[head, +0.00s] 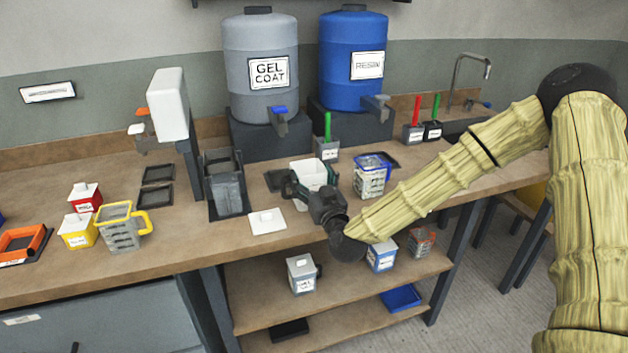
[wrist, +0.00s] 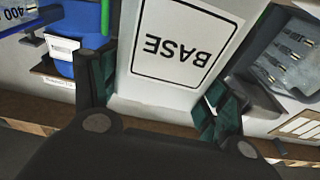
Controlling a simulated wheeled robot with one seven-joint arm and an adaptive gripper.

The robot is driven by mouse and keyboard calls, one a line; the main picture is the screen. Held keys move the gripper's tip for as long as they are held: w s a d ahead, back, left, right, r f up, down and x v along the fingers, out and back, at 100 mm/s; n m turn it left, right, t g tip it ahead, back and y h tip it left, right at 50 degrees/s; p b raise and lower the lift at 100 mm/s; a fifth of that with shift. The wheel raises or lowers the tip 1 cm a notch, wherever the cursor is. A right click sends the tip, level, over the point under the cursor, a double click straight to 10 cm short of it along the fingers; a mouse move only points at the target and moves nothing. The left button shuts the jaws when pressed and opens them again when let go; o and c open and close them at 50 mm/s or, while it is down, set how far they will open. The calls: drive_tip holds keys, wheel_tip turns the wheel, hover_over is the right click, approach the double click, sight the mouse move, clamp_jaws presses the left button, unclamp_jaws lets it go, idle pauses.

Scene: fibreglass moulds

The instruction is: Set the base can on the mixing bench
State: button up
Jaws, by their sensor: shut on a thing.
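My gripper (head: 308,190) is shut on the can, with one green-padded finger on each side. The can is over the mixing bench (head: 330,205), near its middle; whether its bottom touches the bench top is hidden by my gripper.
A clear blue-rimmed jug (head: 371,176) stands close on the right. The gel coat drum (head: 262,60) and blue drum (head: 352,55) stand behind. Free bench lies at the front left.

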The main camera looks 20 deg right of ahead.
drive_tip(key=shift+f, duration=0.4)
drive_tip(key=shift+f, duration=0.15)
drive_tip(key=o, duration=1.7)
drive_tip(key=shift+c, duration=0.2)
